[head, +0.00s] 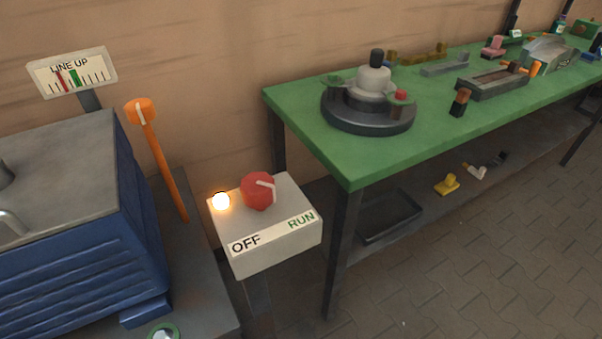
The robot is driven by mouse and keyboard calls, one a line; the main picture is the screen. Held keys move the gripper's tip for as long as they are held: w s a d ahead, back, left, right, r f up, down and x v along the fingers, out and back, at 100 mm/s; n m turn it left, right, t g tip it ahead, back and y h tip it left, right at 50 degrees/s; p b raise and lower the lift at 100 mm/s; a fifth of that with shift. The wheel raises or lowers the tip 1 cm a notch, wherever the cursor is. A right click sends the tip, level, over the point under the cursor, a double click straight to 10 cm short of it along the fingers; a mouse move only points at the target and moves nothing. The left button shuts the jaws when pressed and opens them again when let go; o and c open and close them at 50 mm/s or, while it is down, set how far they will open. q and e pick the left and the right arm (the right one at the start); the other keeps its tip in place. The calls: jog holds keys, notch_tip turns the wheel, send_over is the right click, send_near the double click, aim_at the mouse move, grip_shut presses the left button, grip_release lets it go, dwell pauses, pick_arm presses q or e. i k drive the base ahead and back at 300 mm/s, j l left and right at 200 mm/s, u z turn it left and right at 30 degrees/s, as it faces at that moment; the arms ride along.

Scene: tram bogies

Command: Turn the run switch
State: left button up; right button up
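The run switch is a red knob (258,191) with a pale pointer line, on top of a light grey switch box (277,258). The box's front label (273,233) reads OFF at the left and RUN at the right. The pointer line runs from the knob's middle toward its right side; I cannot tell for certain which word it marks. A round lamp (221,201) glows orange-white left of the knob. Neither of my grippers is in view, and nothing touches the knob.
A blue machine (75,250) fills the left, with an orange-topped lever (160,155) and a LINE UP gauge (72,74) behind. A green workbench (330,155) with a round fixture (368,110) and several parts stands at the right. The floor (450,280) at lower right is clear.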

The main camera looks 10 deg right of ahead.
aim_at(257, 189)
jog(key=k, duration=1.9)
